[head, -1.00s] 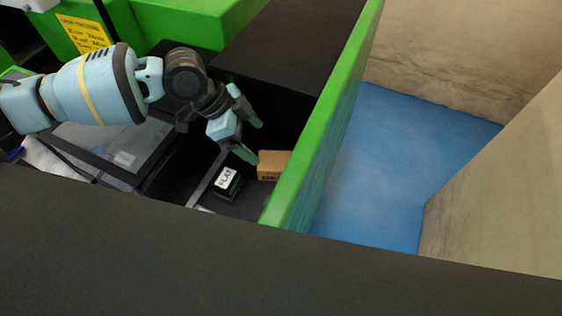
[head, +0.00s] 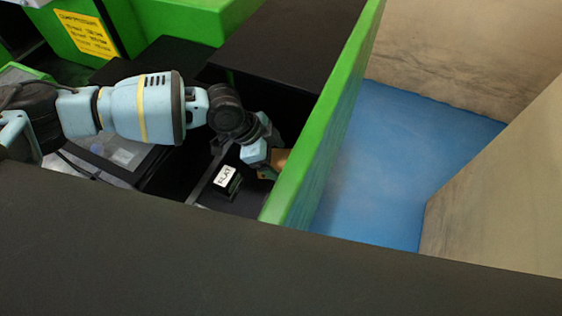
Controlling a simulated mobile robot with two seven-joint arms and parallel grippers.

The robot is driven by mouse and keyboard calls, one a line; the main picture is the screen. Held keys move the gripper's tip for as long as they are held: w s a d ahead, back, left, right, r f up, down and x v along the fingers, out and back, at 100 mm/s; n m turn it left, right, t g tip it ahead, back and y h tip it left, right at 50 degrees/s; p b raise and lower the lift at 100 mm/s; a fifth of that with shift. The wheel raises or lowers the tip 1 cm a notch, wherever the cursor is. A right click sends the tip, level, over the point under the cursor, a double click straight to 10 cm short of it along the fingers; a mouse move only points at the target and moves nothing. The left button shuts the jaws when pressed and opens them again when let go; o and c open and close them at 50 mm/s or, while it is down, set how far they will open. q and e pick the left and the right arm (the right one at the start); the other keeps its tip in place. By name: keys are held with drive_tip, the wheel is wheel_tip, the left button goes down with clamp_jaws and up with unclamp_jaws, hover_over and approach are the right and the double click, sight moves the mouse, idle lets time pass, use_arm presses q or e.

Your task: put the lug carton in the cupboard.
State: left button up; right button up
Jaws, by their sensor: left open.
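A small brown carton (head: 281,159), which I take to be the lug carton, sits in the dark recess against the green wall (head: 322,120). It is mostly hidden behind my left gripper (head: 267,170). That gripper is open and reaches down at the carton; I cannot tell whether its fingers are around it or touching it. My right gripper is not in view. I cannot make out which part, if any, is the cupboard.
A black block with a white label reading FLAT (head: 227,181) stands just left of the gripper. A dark edge (head: 150,240) crosses the foreground. Right of the green wall is open blue floor (head: 385,165).

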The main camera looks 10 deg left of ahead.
use_arm(q)
drive_tip(key=shift+d+f, duration=0.1)
drive_tip(key=shift+f, duration=0.15)
drive_tip(key=shift+f, duration=0.25)
idle(0.5)
drive_tip(key=c, duration=1.4)
drive_tip(key=shift+w, duration=0.1)
drive_tip(key=shift+r, duration=0.2)
